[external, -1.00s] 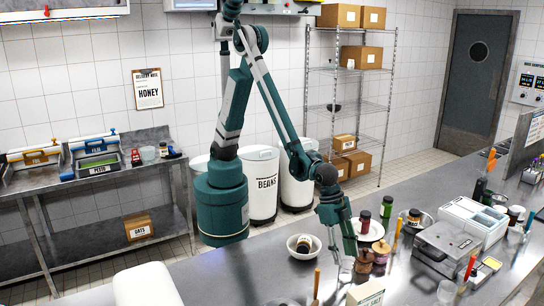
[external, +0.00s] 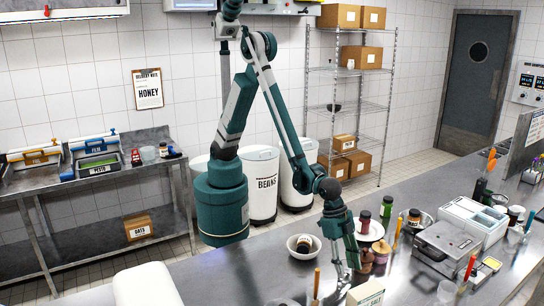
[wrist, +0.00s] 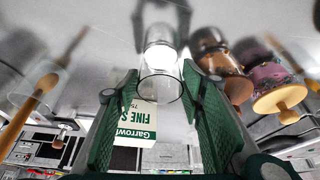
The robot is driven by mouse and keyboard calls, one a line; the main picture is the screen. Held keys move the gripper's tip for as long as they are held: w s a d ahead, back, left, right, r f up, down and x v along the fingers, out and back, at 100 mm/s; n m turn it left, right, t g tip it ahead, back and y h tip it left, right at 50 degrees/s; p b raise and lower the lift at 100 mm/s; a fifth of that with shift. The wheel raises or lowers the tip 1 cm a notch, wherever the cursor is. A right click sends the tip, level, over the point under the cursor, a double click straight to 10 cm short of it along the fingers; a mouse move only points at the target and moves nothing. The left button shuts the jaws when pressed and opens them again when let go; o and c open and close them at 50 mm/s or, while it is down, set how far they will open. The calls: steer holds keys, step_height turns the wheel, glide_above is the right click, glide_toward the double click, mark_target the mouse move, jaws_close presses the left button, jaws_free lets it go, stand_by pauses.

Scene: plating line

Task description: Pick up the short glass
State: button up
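The short glass (wrist: 160,88) is clear and stands upright on the steel counter, its reflection beyond it in the wrist view. My gripper (wrist: 160,80) is around it, with one green finger on each side near the rim. The fingers are apart, and a thin gap seems to show on the left; contact on the right is hard to judge. In the external view my gripper (external: 346,268) points down at the counter, and the glass is small and partly hidden there.
A wooden-handled item (wrist: 38,92) is on the left. A bowl (external: 304,246) is on the counter.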

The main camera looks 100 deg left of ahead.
stand_by(0.5)
steer(key=c, duration=0.6)
steer(key=shift+r, duration=0.1)
steer(key=shift+r, duration=4.9)
